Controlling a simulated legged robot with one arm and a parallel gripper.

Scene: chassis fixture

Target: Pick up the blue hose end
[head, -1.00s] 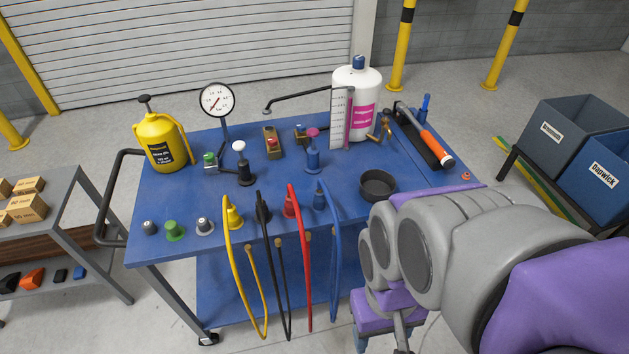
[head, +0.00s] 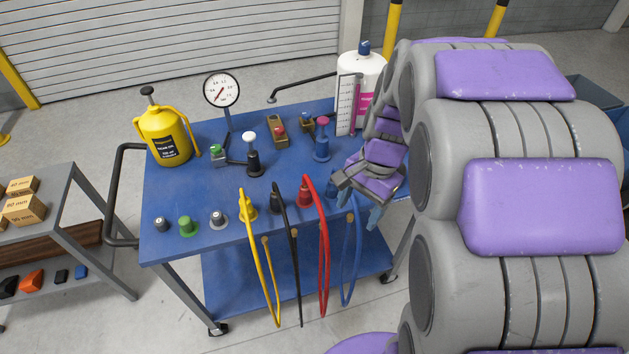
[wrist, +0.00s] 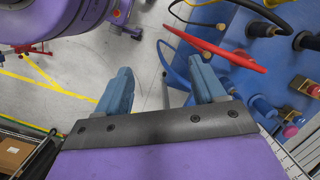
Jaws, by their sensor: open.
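The blue hose (head: 347,285) hangs in a loop below the front edge of the blue cart, to the right of the red hose (head: 324,250). Its upper part is partly hidden behind my gripper (head: 358,208) in the head view. In the wrist view the blue hose (wrist: 172,70) curves just beyond and between my fingers, nearer the right finger. My gripper (wrist: 161,80) is open, with pale floor showing between its fingers. It is at the cart's front right, close to the hose but not closed on it. I cannot clearly make out the blue hose's free end.
The yellow hose (head: 259,270) and black hose (head: 293,255) hang farther left. The blue cart top (head: 205,190) holds a yellow container (head: 165,137), a gauge (head: 221,90), several fittings and a white bottle (head: 372,72). Floor in front of the cart is clear.

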